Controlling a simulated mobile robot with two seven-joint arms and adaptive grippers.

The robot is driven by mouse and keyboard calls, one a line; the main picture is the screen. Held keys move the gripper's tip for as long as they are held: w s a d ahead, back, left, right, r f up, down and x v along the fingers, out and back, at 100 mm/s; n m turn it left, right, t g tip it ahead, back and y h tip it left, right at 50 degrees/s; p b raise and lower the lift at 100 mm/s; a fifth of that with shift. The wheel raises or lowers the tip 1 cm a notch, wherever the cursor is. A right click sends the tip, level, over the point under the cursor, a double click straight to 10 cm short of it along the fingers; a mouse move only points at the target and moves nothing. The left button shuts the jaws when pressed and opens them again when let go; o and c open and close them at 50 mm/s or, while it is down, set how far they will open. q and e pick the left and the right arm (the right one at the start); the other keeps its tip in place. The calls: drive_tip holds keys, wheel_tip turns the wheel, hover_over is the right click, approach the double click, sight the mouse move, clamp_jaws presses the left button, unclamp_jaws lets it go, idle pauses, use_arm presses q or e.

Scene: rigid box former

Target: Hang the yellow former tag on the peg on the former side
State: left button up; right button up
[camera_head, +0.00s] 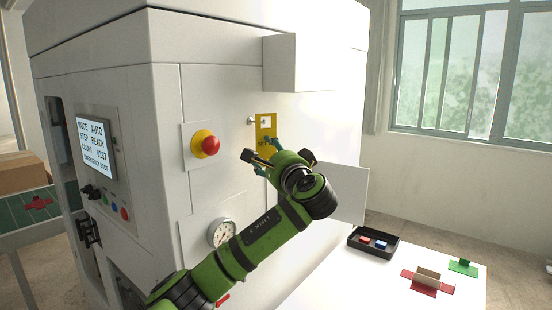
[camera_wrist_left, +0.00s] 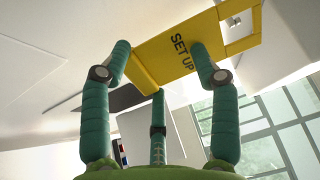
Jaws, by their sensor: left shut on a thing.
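The yellow former tag (camera_head: 263,132) is upright beside the white side of the former, with a square window near its top. It also shows in the left wrist view (camera_wrist_left: 165,48), where it reads "SET UP". My left gripper (camera_head: 265,148) is shut on the lower part of the tag; its teal fingers also show in the left wrist view (camera_wrist_left: 160,58). The small metal peg (camera_head: 251,120) shows at the tag's left edge, about level with the window. I cannot tell how far apart peg and tag are in depth. My right gripper is not in view.
A red emergency button (camera_head: 210,145) on a yellow base and a gauge (camera_head: 221,233) are on the machine. A white box (camera_head: 293,62) juts out above the tag. A white table (camera_head: 330,285) holds a black tray (camera_head: 352,244) and red and green pieces.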

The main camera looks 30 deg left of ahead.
use_arm(q)
drive_tip(key=shift+a, duration=0.55)
drive_tip(key=shift+w+a+f+b, duration=0.15)
drive_tip(key=shift+a+f+b, duration=0.25)
drive_tip(key=shift+a+f, duration=0.25)
drive_tip(key=shift+a+r, duration=0.1)
drive_tip(key=shift+r, duration=0.05)
drive_tip(key=o, duration=1)
